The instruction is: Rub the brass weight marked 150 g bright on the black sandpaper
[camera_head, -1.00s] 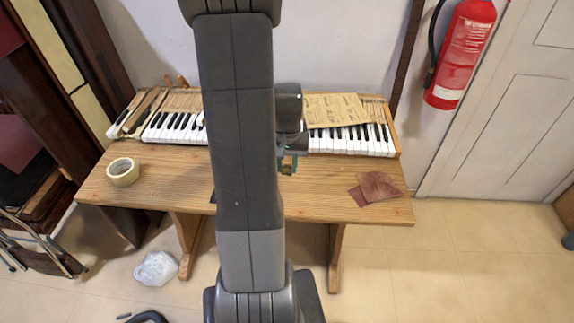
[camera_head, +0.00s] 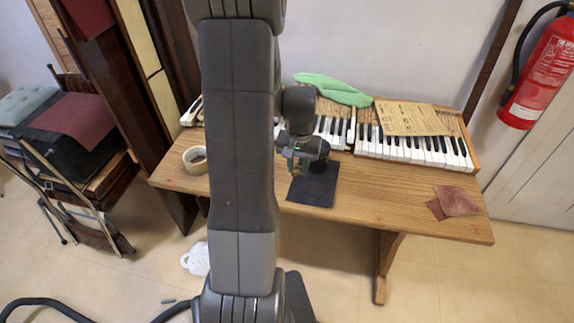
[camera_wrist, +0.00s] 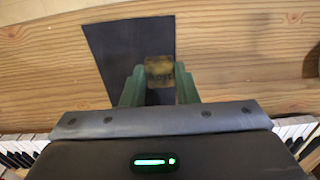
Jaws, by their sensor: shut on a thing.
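The black sandpaper (camera_head: 313,190) lies flat on the wooden table, near its front edge, in the head view. It also shows in the wrist view (camera_wrist: 112,48) as a dark sheet beneath my fingers. My gripper (camera_head: 296,164) is over the far left part of the sandpaper. In the wrist view my green fingers (camera_wrist: 159,84) are shut on a small brass weight (camera_wrist: 158,67), dull and brownish. Its mark cannot be read. I cannot tell whether it touches the sandpaper. In the head view the weight is not clearly visible.
Piano keys (camera_head: 415,150) run along the back of the table (camera_head: 390,205). A brown paper sheet (camera_head: 415,117) and a green cloth (camera_head: 335,88) lie on them. Reddish sandpaper pieces (camera_head: 456,201) lie at right, a tape roll (camera_head: 195,159) at left. The table between is clear.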

